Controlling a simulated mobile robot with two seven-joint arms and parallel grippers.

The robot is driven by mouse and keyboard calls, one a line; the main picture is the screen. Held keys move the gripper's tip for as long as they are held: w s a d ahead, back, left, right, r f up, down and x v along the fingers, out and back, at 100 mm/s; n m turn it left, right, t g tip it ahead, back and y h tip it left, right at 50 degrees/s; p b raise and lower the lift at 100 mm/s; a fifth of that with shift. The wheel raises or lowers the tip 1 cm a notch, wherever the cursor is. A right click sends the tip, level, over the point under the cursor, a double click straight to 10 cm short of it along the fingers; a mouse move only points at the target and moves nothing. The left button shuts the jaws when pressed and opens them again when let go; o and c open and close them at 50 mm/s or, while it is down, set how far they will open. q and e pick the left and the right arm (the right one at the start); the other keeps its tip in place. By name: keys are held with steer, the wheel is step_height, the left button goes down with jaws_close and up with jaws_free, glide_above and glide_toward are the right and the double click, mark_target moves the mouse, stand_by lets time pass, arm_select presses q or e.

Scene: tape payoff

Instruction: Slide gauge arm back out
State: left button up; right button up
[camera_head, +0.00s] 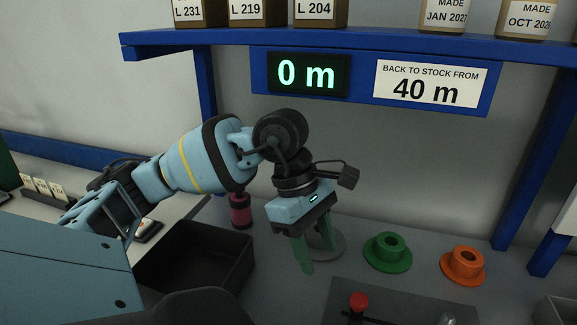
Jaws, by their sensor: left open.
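My left gripper (318,260) points down over the bench with its green fingers apart and nothing seen between them. To the lower right lies a dark plate (400,294) with a red knob (358,301) and a thin dark bar, cut off by the bottom edge. I cannot tell for sure which part is the gauge arm. The fingers are up and left of the red knob, apart from it. My right gripper is not in view.
A green flanged hub (388,252) and an orange one (463,265) stand on the bench (420,225) to the right. A black open bin (197,256) and a dark red spool (240,211) are at left. A blue shelf (390,37) with boxes runs above; its display (306,74) reads 0 m.

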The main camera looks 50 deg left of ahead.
arm_select(q)
steer(key=s+a+b, duration=0.1)
steer(key=a, duration=0.5)
steer(key=shift+s+a+b, duration=0.15)
steer(key=shift+a+b, duration=0.05)
steer(key=shift+b, duration=0.2)
stand_by(0.3)
